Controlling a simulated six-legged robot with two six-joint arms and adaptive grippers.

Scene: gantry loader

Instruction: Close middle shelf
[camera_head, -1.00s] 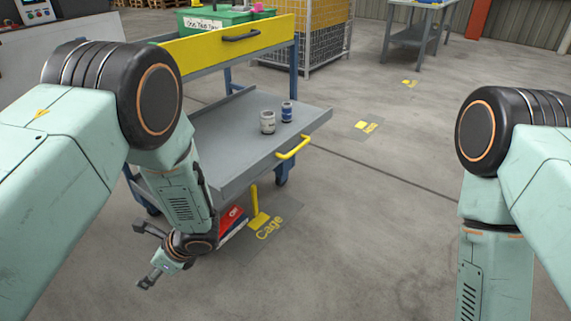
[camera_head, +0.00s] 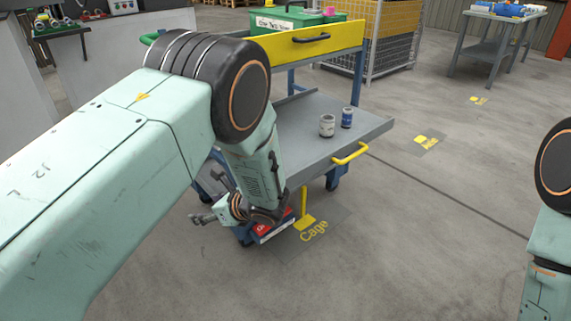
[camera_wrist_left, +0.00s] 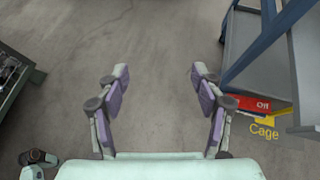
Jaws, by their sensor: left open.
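The middle shelf (camera_head: 296,140) is a grey tray on a blue-framed cart, sticking out toward the lower right. A yellow handle (camera_head: 350,153) is on its front edge. A light grey can (camera_head: 327,126) and a blue can (camera_head: 347,117) stand on it. My left gripper (camera_head: 205,198) is low, left of the cart's lower part, apart from the handle. In the left wrist view its fingers (camera_wrist_left: 159,75) are spread with only bare floor between them, and the cart's side is at the right. My left arm hides part of the shelf's left side. My right gripper is out of frame.
Above the shelf is a yellow front (camera_head: 310,42) with a black handle, and a green box (camera_head: 287,18) on top. A red box (camera_head: 272,232) lies low by a yellow "Cage" floor mark (camera_head: 314,231). A wire cage (camera_head: 390,40) stands behind.

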